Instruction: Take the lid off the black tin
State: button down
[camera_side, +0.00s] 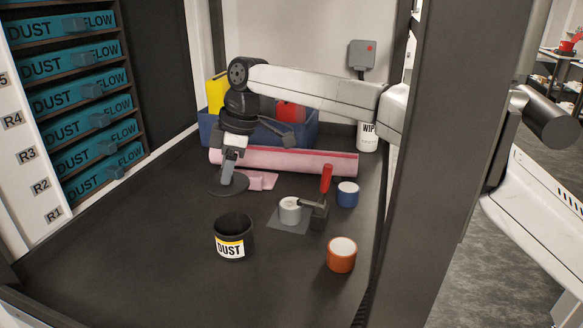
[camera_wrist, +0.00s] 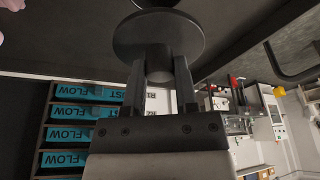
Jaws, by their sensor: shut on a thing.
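The black tin (camera_side: 233,248), with a yellow and white DUST label, stands upright on the dark bench in the side view. Its top is open and its inside looks dark. My gripper (camera_side: 228,168) is behind the tin, pointing down, and is shut on the knob of the round black lid (camera_side: 225,187). The lid is off the tin, apart from it. I cannot tell whether it touches the bench. In the wrist view the lid (camera_wrist: 158,34) spreads beyond my gripper (camera_wrist: 160,72), with its knob between the two fingers.
A pink cloth (camera_side: 262,180) lies right beside the lid, before a pink roll (camera_side: 310,163). A blue bin (camera_side: 210,130) stands behind. A red-handled tool (camera_side: 326,180), a grey pot (camera_side: 290,212), a blue pot (camera_side: 347,195) and an orange pot (camera_side: 341,256) stand right. The bench's left front is clear.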

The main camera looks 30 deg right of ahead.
jog(key=shift+r, duration=0.3)
dwell(0.5)
jog(key=shift+w+d+f, duration=0.25)
jog(key=shift+w+d, duration=0.05)
jog(key=shift+d, duration=0.2)
jog(key=w+d+f, duration=0.2)
jog(key=d+f, duration=0.1)
jog(key=d, duration=0.5)
jog(key=w+d+f+m, duration=0.1)
jog(key=d+f, duration=0.2)
jog(key=d, duration=0.5)
jog(key=w+d+f, duration=0.2)
jog(key=d+f, duration=0.1)
jog(key=d, duration=0.4)
jog(key=s+d+m+t+h, duration=0.1)
jog(key=s+d+m, duration=0.2)
jog(key=s+m, duration=0.3)
jog(key=s+d+m+t+h, duration=0.1)
jog(key=s+d+m, duration=0.3)
jog(key=s, duration=1.2)
jog(key=shift+m+h, duration=0.6)
jog(key=shift+m, duration=1.2)
jog(key=shift+w+d, duration=0.1)
jog(key=shift+w, duration=0.05)
